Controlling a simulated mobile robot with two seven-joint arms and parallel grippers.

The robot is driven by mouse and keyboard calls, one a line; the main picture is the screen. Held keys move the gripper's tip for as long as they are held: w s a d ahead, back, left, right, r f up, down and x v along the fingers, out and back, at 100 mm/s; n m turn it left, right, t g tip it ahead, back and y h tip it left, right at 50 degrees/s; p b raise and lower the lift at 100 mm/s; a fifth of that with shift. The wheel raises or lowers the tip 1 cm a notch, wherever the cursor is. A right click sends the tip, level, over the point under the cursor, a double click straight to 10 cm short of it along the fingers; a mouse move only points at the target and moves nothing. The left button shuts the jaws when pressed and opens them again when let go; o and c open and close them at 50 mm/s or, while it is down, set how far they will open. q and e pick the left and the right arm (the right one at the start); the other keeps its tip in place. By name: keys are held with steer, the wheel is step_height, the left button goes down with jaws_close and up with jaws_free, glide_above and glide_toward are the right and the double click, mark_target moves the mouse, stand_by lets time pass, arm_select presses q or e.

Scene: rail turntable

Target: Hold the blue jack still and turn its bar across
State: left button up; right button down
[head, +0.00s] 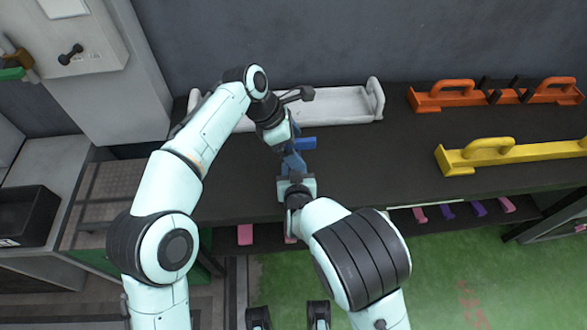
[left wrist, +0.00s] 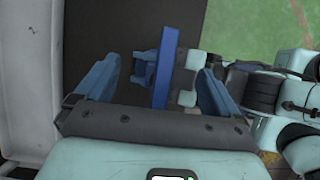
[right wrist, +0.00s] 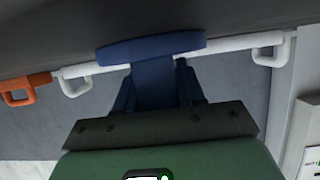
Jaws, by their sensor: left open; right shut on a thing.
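In the right wrist view the bar (right wrist: 150,48) lies crosswise on top of the jack's body (right wrist: 153,85). My right gripper (right wrist: 155,95) is shut on that body. My left gripper (left wrist: 157,88) is open, its blue fingers apart on either side of the bar (left wrist: 165,68), with gaps on both sides. In the head view the grippers hide most of the jack's body.
A white tray-like rail with end handles (head: 340,103) lies behind the grippers. An orange rail (head: 450,97) and a yellow rail (head: 515,153) lie to the right. Pink and purple pieces (head: 448,211) show below the bench's front edge. Bare bench (head: 390,165) lies right of the grippers.

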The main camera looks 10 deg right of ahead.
arm_select(q)
steer(key=shift+r, duration=0.1)
steer(key=shift+r, duration=3.9)
